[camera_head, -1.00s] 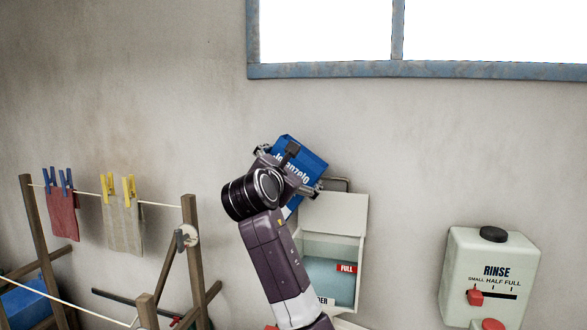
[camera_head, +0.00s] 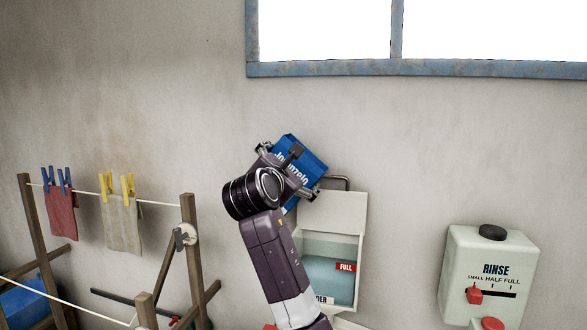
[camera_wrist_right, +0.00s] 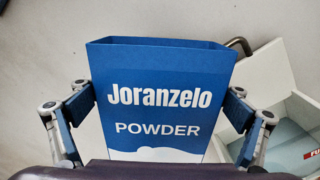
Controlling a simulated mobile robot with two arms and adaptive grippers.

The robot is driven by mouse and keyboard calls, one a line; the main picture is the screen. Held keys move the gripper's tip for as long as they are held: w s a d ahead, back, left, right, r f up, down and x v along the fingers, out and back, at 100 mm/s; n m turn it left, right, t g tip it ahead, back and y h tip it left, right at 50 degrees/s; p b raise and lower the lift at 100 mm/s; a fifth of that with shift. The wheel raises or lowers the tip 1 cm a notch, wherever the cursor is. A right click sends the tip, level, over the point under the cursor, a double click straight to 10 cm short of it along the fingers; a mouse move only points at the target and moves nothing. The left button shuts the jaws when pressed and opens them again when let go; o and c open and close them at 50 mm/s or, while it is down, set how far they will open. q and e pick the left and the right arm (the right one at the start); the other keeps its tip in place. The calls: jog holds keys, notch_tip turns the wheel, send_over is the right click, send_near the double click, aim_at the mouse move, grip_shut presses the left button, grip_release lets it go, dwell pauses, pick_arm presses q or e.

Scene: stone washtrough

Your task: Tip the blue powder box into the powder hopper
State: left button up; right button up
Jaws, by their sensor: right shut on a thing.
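The blue powder box (camera_head: 300,153) is held by my right gripper (camera_head: 288,172) in the head view, tilted, above and to the left of the powder hopper. In the right wrist view the box (camera_wrist_right: 160,100) reads "Joranzelo POWDER", and the gripper's two fingers (camera_wrist_right: 160,118) press on its sides. Its top edge looks open; its contents are hidden. The powder hopper (camera_head: 333,250) is a white wall box with its lid raised, a pale blue inside and a red "FULL" mark. My right arm covers its lower left part. My left gripper is in neither view.
A white "RINSE" dispenser (camera_head: 490,270) with a red slider hangs to the right. A wooden drying rack (camera_head: 190,240) with a red cloth (camera_head: 62,213) and a beige cloth (camera_head: 122,222) stands to the left. The wall above the hopper is clear below the window frame (camera_head: 400,69).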

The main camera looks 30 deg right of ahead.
jog(key=shift+r, duration=0.1)
jog(key=shift+s+d+f+m, duration=0.1)
jog(key=shift+s+f+m, duration=0.1)
jog(key=shift+m, duration=0.3)
jog(key=shift+f+b, duration=0.1)
jog(key=shift+b, duration=0.25)
jog(key=shift+d+f+m, duration=0.1)
jog(key=shift+f+m, duration=0.15)
jog(key=shift+m, duration=0.35)
jog(key=shift+s+f+b, duration=0.1)
jog(key=shift+b, duration=0.25)
dwell(0.4)
jog(key=shift+s+d+f+m+b, duration=0.15)
jog(key=shift+f+m+b, duration=0.15)
jog(key=shift+m, duration=0.2)
jog(key=shift+f, duration=0.15)
dwell(0.5)
jog(key=shift+d+f+m+b, duration=0.15)
jog(key=shift+f+m+b, duration=0.2)
jog(key=shift+m+b, duration=0.15)
